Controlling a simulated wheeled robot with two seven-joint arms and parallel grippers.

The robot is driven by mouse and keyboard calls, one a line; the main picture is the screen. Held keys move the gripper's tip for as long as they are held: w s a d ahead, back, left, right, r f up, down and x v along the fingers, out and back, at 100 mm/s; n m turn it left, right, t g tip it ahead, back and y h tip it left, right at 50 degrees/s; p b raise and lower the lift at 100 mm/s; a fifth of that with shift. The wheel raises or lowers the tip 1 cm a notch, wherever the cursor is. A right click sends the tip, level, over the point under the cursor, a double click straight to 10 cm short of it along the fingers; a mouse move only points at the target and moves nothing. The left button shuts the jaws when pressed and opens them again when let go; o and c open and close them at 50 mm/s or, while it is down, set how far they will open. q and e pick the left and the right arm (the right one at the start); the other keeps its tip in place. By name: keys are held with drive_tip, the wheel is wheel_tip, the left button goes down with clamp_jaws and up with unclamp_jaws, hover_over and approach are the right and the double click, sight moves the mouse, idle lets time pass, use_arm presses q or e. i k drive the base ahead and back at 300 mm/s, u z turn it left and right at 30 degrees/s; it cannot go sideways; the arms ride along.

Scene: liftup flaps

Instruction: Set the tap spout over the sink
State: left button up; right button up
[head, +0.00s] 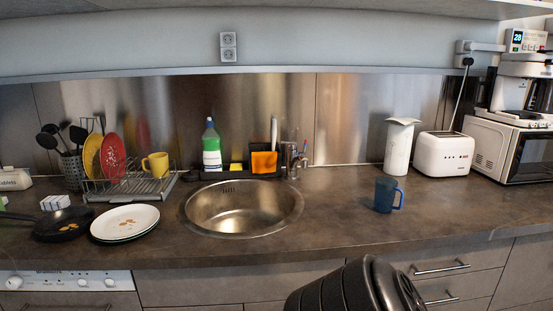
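The metal tap (291,160) stands at the back right rim of the round steel sink (243,207). It is small in the head view and lies close to the rim. I cannot clearly tell which way its spout points; no spout shows reaching over the middle of the basin. The sink looks empty, with an overflow slot in its back wall. A dark ribbed part of my own body shows at the bottom, right of centre. Neither gripper's fingers are in view.
A caddy with an orange cloth (263,162) and a green-white bottle (211,147) stand behind the sink. A dish rack (130,190) and white plates (125,222) are left. A blue mug (386,194) is right, with clear counter between it and the sink.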

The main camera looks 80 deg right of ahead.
sight(293, 165)
drive_tip(key=z, duration=1.55)
